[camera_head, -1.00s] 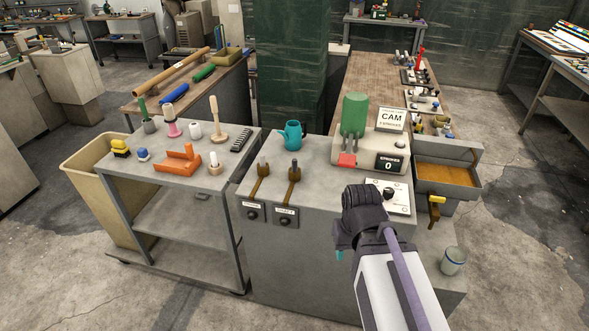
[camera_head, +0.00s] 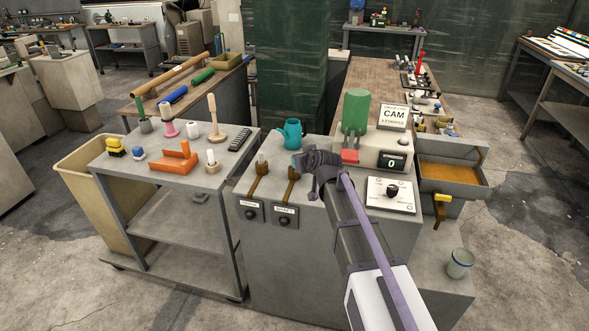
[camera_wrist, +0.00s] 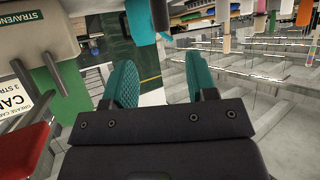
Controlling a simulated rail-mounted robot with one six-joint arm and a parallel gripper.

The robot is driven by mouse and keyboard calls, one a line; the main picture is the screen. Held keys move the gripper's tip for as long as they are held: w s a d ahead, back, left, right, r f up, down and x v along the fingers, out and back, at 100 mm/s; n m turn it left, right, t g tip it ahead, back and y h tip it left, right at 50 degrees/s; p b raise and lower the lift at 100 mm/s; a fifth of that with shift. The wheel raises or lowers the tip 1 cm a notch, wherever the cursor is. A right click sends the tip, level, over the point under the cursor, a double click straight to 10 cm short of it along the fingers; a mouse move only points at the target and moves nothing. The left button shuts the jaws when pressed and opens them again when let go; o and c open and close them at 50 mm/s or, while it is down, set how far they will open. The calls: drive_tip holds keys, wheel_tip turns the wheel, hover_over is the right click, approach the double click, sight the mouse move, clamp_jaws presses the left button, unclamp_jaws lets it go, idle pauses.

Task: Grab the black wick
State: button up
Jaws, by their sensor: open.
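I cannot pick out a black wick for certain. My gripper (camera_head: 299,163) is above the cabinet top, in front of the teal watering can (camera_head: 292,134). In the wrist view my gripper (camera_wrist: 162,85) has its teal fingers apart with nothing between them. A teal piece, probably the can, shows just beyond them (camera_wrist: 141,22).
A cart (camera_head: 178,182) with spools and an orange block stands left.

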drive_tip(key=b+x, duration=0.2)
drive_tip(key=x, duration=0.3)
drive_tip(key=shift+f, duration=0.25)
drive_tip(key=shift+w+a, duration=0.1)
drive_tip(key=shift+w, duration=0.1)
drive_tip(key=b+x, duration=0.3)
drive_tip(key=x, duration=0.2)
drive_tip(key=shift+a+f, duration=0.15)
drive_tip(key=shift+r, duration=0.2)
drive_tip(key=shift+c, duration=0.4)
clamp_jaws()
